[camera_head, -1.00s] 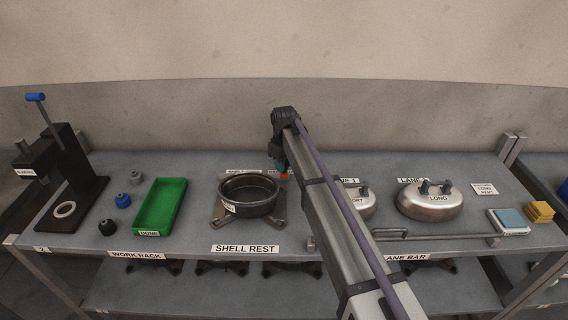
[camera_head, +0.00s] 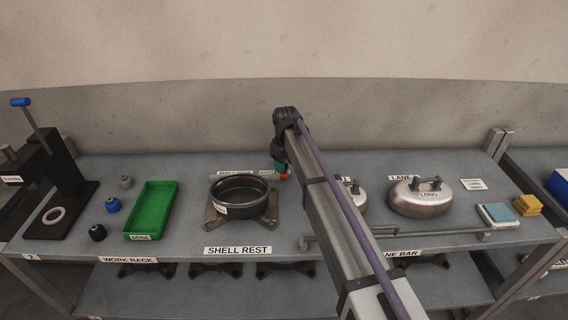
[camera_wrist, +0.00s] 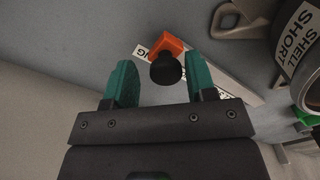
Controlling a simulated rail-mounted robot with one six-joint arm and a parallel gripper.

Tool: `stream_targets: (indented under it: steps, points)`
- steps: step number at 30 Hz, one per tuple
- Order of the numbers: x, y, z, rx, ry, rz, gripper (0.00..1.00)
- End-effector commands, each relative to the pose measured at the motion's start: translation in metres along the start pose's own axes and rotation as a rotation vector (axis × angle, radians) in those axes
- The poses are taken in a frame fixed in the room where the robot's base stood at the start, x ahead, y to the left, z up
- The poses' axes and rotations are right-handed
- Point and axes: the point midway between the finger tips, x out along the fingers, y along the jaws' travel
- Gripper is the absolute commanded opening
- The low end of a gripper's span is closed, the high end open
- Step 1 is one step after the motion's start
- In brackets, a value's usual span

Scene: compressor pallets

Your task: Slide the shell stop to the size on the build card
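The shell stop, an orange block with a black knob (camera_wrist: 167,68), sits on a pale labelled strip (camera_wrist: 222,78) in the wrist view. It partly covers a label whose visible letters read "NG". My gripper (camera_wrist: 163,72) is open, its teal fingers on either side of the knob with visible gaps. In the head view my gripper (camera_head: 281,166) is over the strip's right end, with a bit of the orange stop (camera_head: 284,176) showing. The build card (camera_head: 473,184) lies at the right; its small print seems to include "LONG".
A dark round shell (camera_head: 240,190) stands on the shell rest left of my gripper; its label reads "SHELL SHORT" in the wrist view. A green tray (camera_head: 151,211) is further left. My arm hides part of the bench.

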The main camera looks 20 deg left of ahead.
Motion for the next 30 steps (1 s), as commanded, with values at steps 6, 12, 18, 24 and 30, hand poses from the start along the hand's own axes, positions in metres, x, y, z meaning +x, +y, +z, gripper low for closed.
stream_targets:
  steps: [6, 12, 18, 24, 30]
  points:
    - [0.0, -0.001, -0.001, -0.001, 0.001, 0.0, 0.59]
    - [-0.01, -0.001, -0.001, -0.001, 0.001, -0.001, 0.59]
    - [-0.053, -0.001, -0.001, -0.001, 0.001, -0.001, 0.59]
    - [-0.101, 0.0, 0.0, 0.0, 0.001, 0.0, 0.59]
    - [-0.111, 0.0, 0.0, 0.0, 0.001, 0.0, 0.59]
